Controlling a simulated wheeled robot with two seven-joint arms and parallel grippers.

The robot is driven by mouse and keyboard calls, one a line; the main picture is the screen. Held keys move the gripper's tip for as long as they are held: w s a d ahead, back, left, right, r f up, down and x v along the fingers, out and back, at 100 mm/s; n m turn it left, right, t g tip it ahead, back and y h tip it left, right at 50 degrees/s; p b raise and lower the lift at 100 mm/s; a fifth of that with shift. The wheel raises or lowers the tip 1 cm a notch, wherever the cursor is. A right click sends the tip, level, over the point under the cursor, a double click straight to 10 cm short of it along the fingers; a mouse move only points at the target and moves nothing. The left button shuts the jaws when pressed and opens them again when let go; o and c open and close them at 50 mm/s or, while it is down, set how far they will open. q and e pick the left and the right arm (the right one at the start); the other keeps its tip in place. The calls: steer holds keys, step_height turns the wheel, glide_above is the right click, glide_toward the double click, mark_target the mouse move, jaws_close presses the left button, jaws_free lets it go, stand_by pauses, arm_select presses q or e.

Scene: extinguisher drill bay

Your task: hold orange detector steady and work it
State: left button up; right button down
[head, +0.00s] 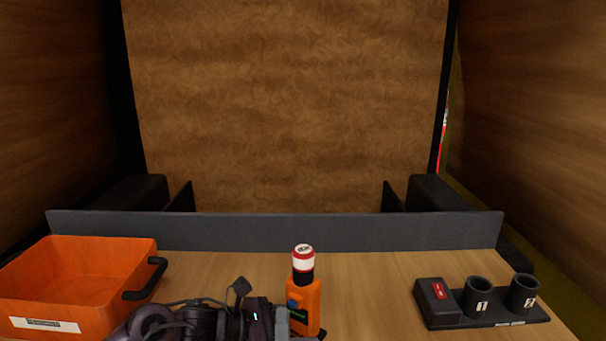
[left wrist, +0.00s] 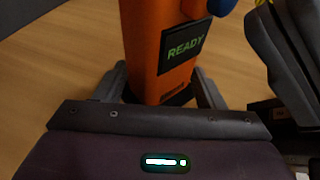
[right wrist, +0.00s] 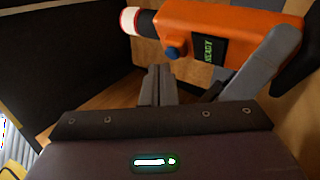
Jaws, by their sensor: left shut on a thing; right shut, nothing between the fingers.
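The orange detector (head: 311,304) stands upright at the front middle of the table, with a red and white cap on a black neck. Its screen reads READY in the left wrist view (left wrist: 184,47) and a blue button (right wrist: 173,53) sticks out above the screen.
An orange bin (head: 50,318) with a black handle stands at the left. A black holder (head: 486,321) with two cups marked 1 and 2 and a red-marked box stands at the right. A low grey panel (head: 270,232) closes the back. The table between is clear.

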steer(key=shift+s+a, duration=0.1)
steer(key=s+a, duration=0.2)
steer(key=s, duration=0.1)
steer(key=s+a, duration=0.1)
steer(key=s, duration=0.1)
stand_by(0.5)
arm_select(q)
steer(key=o, duration=1)
steer(key=shift+a, duration=0.1)
